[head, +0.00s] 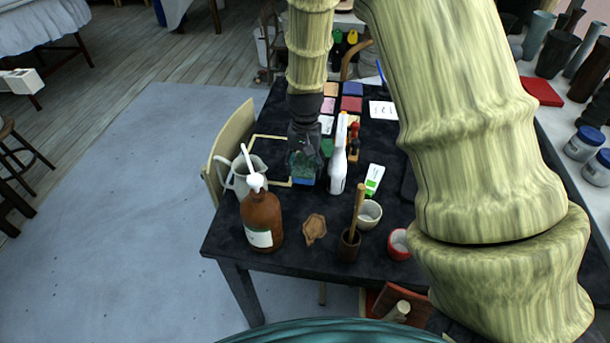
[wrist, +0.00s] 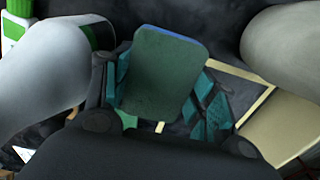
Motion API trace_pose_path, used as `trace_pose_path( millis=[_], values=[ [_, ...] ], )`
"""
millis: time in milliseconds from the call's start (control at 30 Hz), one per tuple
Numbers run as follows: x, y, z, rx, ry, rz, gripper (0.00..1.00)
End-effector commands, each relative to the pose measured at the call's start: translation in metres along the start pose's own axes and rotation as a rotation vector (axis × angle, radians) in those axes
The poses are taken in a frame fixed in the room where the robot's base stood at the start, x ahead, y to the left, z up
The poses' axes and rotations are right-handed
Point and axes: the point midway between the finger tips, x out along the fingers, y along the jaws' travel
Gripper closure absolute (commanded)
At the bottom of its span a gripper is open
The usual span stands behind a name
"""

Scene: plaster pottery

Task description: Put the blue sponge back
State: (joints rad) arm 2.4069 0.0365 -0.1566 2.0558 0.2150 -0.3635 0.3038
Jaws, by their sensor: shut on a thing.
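The blue sponge (wrist: 165,75) is between my gripper's two teal-padded fingers in the wrist view. Its broad face looks dark green, with a blue edge at the far end. In the head view the blue part (head: 303,181) shows just below my gripper (head: 303,158), low over the dark table (head: 285,210). My gripper is shut on the sponge. I cannot tell whether the sponge touches the table. A pale yellow outline (head: 270,136) lies on the table around this spot; part of it also shows in the wrist view (wrist: 238,70).
A white spray bottle (head: 338,160) stands close right of my gripper. A white pitcher (head: 241,176) and brown pump bottle (head: 262,217) stand left and in front. Coloured blocks, including a blue one (head: 352,89), lie behind. Cups (head: 369,214) occupy the front right.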

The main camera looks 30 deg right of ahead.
Motion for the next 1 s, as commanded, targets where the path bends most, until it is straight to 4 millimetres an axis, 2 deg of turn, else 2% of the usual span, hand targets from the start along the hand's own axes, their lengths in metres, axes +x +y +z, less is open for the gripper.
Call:
trace_pose_path(
  millis=[167,433,867,900,1000],
  values=[
    [0.009,0.000,0.000,0.000,-0.002,0.000,0.66],
    [0.039,0.000,0.000,0.001,-0.001,0.000,0.66],
    [0.045,0.000,0.000,0.000,-0.001,0.000,0.66],
    [0.045,0.000,0.000,0.000,-0.001,0.000,0.38],
    [0.045,0.000,0.000,0.000,-0.001,0.000,0.22]
  ],
)
